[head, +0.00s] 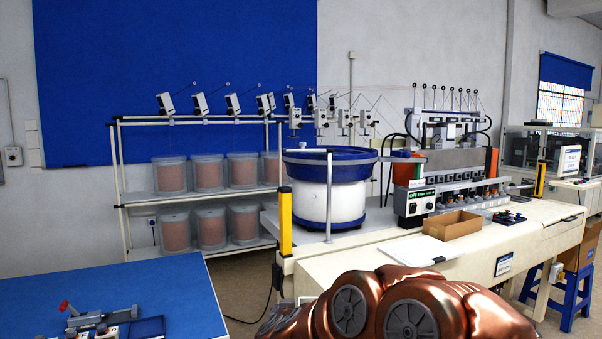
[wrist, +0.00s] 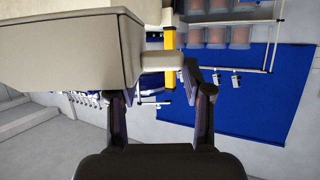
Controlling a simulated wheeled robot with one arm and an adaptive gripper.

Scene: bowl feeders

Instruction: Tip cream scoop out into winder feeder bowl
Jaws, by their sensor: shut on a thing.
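The winder feeder bowl (head: 330,160) is a wide blue bowl on a white drum with a blue base, standing on the cream bench beside the winder. Its inside is hidden from the head view. The cream scoop (wrist: 65,55) fills the upper left of the wrist view, with its handle between my fingers. My gripper (wrist: 160,70) is shut on this handle. The scoop's opening and contents are hidden. Neither the gripper nor the scoop shows in the head view, so their distance from the bowl cannot be told.
A yellow post (head: 285,222) stands at the bench corner, left of the bowl. The winder (head: 414,203), an open cardboard box (head: 452,226) and a white sheet (head: 418,249) are to its right. Racks of copper spools (head: 208,175) stand behind. A blue table (head: 150,285) is at lower left.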

